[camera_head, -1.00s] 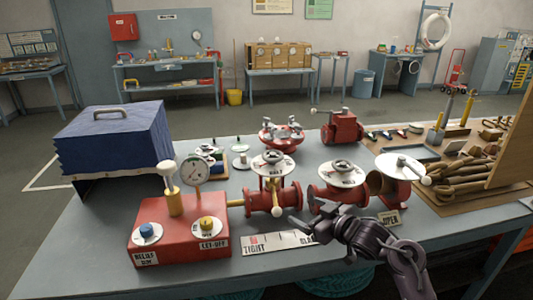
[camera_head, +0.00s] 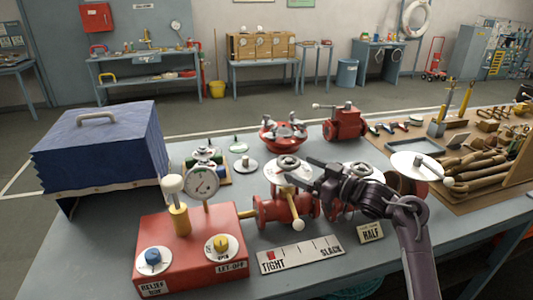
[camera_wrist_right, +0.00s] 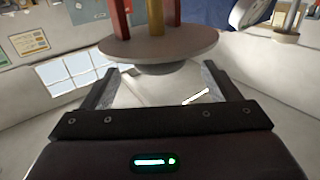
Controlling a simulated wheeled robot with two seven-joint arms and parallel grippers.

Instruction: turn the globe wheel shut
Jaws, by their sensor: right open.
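A pale round handwheel (camera_head: 284,165) sits flat on the middle red valve (camera_head: 270,210), which has a yellow lever with a pale knob (camera_head: 298,225). Its label is too small to read. My right gripper (camera_head: 304,170) is open at the right side of this wheel. In the right wrist view the wheel's disc (camera_wrist_right: 160,44), with red posts and a yellow stem, lies just beyond the open fingers (camera_wrist_right: 158,78); I cannot tell whether they touch it. A second wheeled valve (camera_head: 345,212) is mostly hidden behind my right gripper. My left gripper is not in view.
A red gauge box (camera_head: 190,250) stands at left front, beside a blue bellows (camera_head: 100,150). A TIGHT-SLACK plate (camera_head: 299,252) and a HALF sign (camera_head: 370,233) lie in front. A red valve with a white disc (camera_head: 422,165) stands right.

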